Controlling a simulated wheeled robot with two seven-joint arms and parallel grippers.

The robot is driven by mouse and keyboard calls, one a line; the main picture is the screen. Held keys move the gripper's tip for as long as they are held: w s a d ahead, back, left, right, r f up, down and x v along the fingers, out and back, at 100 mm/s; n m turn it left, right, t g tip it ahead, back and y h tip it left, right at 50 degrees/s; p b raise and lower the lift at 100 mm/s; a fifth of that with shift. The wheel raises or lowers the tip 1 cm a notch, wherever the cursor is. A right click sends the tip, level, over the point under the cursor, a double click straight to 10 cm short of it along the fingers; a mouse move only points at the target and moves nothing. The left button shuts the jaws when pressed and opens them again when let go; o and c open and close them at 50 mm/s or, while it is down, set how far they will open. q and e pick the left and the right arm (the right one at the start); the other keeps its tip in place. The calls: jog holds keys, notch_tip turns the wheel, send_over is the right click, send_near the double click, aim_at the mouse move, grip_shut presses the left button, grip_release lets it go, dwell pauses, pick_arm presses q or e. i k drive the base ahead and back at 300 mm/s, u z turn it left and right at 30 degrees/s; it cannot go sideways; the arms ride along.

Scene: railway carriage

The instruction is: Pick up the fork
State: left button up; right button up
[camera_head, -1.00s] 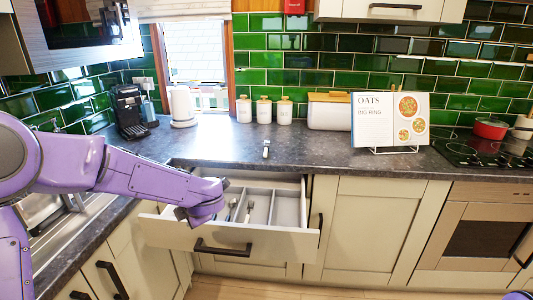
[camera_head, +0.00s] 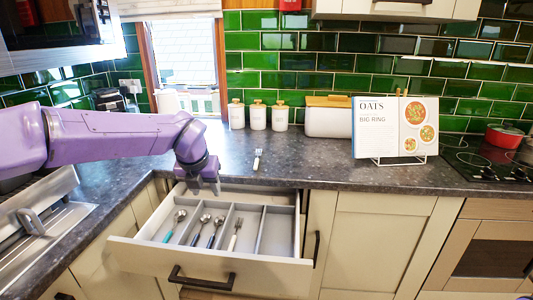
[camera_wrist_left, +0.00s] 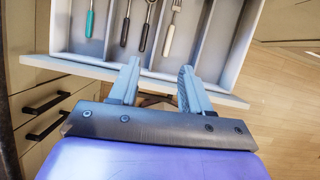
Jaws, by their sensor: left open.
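A fork with a pale handle (camera_head: 235,234) lies in a compartment of the open drawer (camera_head: 215,262). It also shows in the left wrist view (camera_wrist_left: 171,28), beyond the fingers. A second fork with a light handle (camera_head: 257,160) lies on the dark counter behind the drawer. My left gripper (camera_head: 207,187) is open and empty, pointing down above the back part of the drawer. In the left wrist view its two fingers (camera_wrist_left: 158,85) are spread apart with nothing between them. My right gripper is out of view.
Spoons (camera_head: 204,229) and a teal-handled utensil (camera_head: 174,225) lie in compartments left of the drawer fork. The drawer's right compartment is empty. White canisters (camera_head: 258,116), a bread box (camera_head: 326,115) and a cookbook on a stand (camera_head: 392,128) stand along the back wall.

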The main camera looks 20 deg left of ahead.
aim_at(255, 165)
jog(key=i, duration=1.1)
jog(key=u, duration=0.05)
